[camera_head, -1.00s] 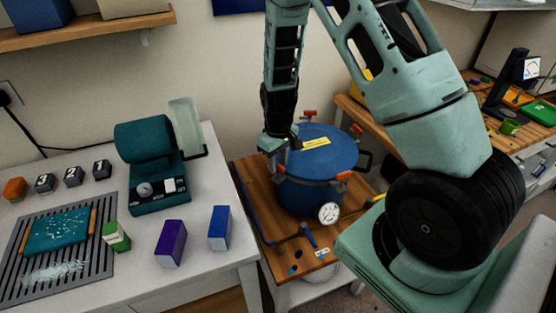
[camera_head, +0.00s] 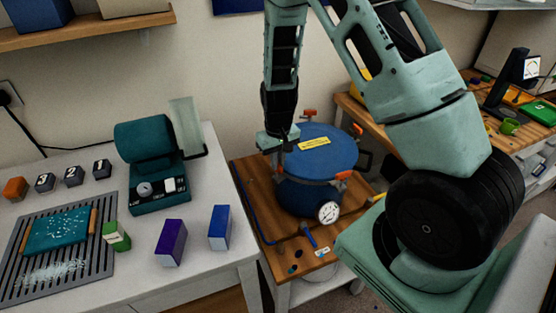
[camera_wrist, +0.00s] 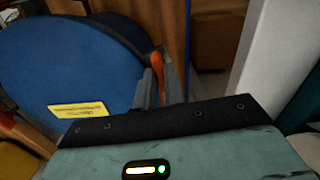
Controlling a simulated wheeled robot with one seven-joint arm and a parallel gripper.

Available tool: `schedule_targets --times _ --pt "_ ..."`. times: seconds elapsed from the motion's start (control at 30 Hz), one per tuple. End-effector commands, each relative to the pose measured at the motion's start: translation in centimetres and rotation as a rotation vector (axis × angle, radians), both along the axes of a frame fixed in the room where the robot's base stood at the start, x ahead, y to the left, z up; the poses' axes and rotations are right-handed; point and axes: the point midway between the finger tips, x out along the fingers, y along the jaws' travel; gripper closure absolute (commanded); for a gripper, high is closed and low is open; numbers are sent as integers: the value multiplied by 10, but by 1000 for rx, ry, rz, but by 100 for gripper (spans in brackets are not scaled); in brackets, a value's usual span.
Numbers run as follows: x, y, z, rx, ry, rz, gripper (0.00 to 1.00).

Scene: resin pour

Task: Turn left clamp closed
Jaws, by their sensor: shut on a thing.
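The blue pressure pot (camera_head: 310,190) stands on a low wooden-topped cart, its round blue lid (camera_head: 335,152) on top with a yellow label (camera_head: 314,142). My gripper (camera_head: 277,146) is at the lid's left edge. In the wrist view my gripper (camera_wrist: 154,88) is shut on the orange-handled left clamp (camera_wrist: 157,65), beside the rim of the blue lid (camera_wrist: 70,65). In the head view the left clamp is hidden by my gripper. Other orange clamps show at the back (camera_head: 309,113) and front right (camera_head: 344,175) of the lid.
A white table (camera_head: 200,278) at left holds a teal machine (camera_head: 158,165), purple box (camera_head: 170,243), blue box (camera_head: 219,228) and a slatted grey tray (camera_head: 95,262). A gauge (camera_head: 329,212) sits on the pot's front. A wooden bench (camera_head: 375,118) stands behind at right.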

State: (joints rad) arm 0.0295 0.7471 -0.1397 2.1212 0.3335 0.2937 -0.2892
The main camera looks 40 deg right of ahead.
Motion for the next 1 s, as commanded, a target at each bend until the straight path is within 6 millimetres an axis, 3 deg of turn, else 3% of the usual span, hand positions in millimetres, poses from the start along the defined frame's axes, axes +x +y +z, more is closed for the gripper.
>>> schedule_targets --times 1.0 --pt "1 1 2 -1 -2 -957 100"
